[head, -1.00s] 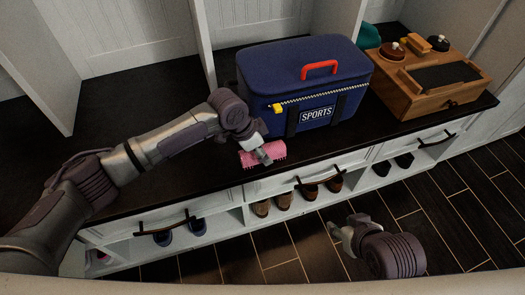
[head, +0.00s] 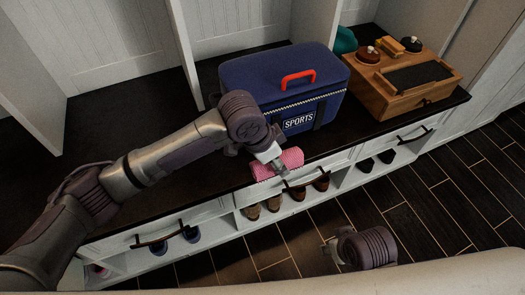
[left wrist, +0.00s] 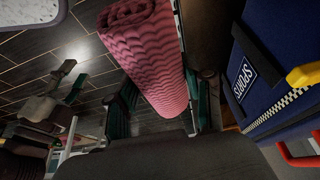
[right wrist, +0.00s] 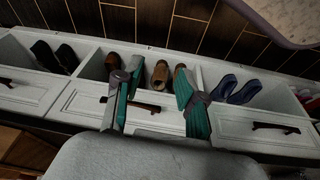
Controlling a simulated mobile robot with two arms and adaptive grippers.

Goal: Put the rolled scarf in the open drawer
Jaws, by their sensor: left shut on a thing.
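The rolled pink scarf (head: 279,163) is held in my left gripper (head: 277,164), in front of the blue bag at the counter's front edge. In the left wrist view the scarf (left wrist: 158,62) lies between the two fingers, with its spiral end toward the top. Three white drawer fronts show under the counter: left (head: 120,243), middle (head: 325,166) and right (head: 390,143). I cannot tell that any of them is open; no drawer inside shows. My right gripper (right wrist: 155,95) is open and empty, its fingers apart before the middle drawer in the right wrist view.
A blue SPORTS bag (head: 290,85) with a red handle stands on the dark counter (head: 95,150). A wooden box (head: 405,85) with brushes and tins stands at right. Several shoes (head: 320,184) sit in cubbies below the drawers. The wood floor (head: 440,190) in front is clear.

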